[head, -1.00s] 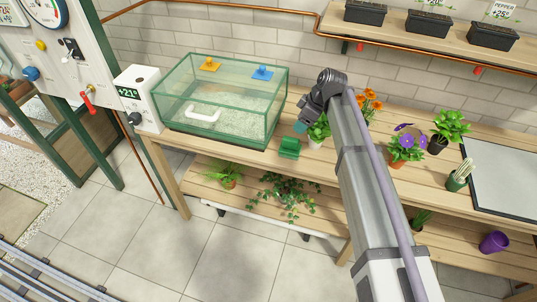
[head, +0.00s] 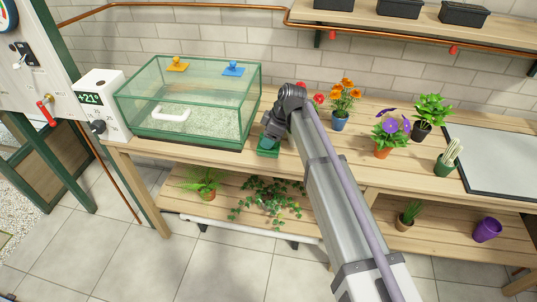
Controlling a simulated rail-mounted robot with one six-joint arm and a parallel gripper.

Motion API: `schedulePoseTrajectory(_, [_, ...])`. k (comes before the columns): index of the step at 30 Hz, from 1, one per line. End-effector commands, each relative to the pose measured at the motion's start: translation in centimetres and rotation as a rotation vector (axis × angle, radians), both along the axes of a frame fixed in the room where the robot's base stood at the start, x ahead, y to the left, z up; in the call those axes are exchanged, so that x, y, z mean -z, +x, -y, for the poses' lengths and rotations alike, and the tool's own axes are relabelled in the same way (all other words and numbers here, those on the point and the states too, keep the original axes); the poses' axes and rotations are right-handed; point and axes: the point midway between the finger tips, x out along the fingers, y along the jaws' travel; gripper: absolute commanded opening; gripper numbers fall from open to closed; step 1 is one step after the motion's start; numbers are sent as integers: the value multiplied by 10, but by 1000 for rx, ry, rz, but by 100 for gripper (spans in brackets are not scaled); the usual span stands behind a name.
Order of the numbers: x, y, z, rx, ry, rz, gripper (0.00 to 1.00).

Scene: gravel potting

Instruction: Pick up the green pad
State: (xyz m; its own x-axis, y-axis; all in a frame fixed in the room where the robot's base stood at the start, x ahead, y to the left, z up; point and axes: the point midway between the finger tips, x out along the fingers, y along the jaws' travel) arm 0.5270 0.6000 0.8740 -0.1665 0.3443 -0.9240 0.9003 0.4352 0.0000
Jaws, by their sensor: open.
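The green pad (head: 266,153) lies on the upper wooden bench near its front edge, just right of the glass tank. My gripper (head: 270,138) points down right over the pad and hides its upper part. The jaws are open. They look very close to the pad, but I cannot tell whether they touch it or are around it.
The glass tank (head: 190,131) with a white handle stands close to the left of my gripper. Potted flowers, such as the orange one (head: 344,92) and the purple one (head: 389,128), stand to the right. A lower shelf (head: 330,218) holds more plants.

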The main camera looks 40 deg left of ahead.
Motion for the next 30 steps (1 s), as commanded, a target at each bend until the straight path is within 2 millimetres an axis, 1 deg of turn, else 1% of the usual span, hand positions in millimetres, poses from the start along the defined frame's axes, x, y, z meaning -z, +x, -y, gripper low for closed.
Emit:
schedulePoseTrajectory(1, [9, -1, -2, 0, 0, 0, 55])
schedulePoseTrajectory(7, [4, -1, -2, 1, 0, 0, 54])
schedulePoseTrajectory(23, [4, -1, -2, 1, 0, 0, 4])
schedulePoseTrajectory(24, [4, -1, -2, 1, 0, 0, 1])
schedulePoseTrajectory(30, [3, -1, -2, 1, 0, 0, 1])
